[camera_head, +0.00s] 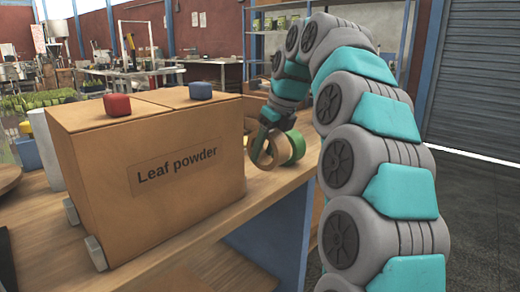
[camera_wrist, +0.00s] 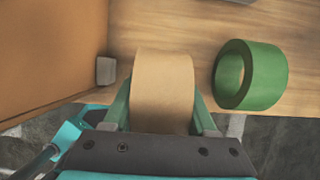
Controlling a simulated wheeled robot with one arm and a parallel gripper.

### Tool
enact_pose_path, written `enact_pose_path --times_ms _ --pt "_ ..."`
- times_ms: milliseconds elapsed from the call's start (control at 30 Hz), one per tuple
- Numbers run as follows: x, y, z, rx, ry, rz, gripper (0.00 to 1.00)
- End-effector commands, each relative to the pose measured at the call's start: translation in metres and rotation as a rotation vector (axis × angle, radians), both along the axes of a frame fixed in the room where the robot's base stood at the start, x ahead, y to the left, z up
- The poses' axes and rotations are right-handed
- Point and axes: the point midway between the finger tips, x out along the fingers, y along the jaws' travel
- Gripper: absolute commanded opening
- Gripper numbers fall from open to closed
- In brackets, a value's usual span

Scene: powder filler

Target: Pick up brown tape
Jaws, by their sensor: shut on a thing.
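The brown tape (camera_wrist: 162,85) is a tan roll between the two fingers of my gripper (camera_wrist: 163,105) in the wrist view. My gripper is shut on it, one finger on each side. In the head view the brown tape (camera_head: 264,153) shows below my gripper (camera_head: 272,125), at the right edge of the table beside the box. I cannot tell whether the roll touches the table or is held just above it.
A green tape roll (camera_wrist: 250,75) lies close to the right of the brown tape. A large cardboard box (camera_head: 165,180) labelled "Leaf powder" stands to the left, with a red lid (camera_head: 117,105) and a blue lid (camera_head: 200,91) on top. The wooden table (camera_head: 190,235) ends nearby.

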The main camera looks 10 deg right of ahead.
Motion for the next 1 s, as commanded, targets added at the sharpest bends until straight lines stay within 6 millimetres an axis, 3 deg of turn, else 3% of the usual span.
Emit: enact_pose_path --times_ms 600,1000 --pt "-0.101 -0.032 0.009 0.000 0.001 0.000 0.00" --pt "-0.122 -0.039 0.011 0.000 0.001 0.001 0.00"
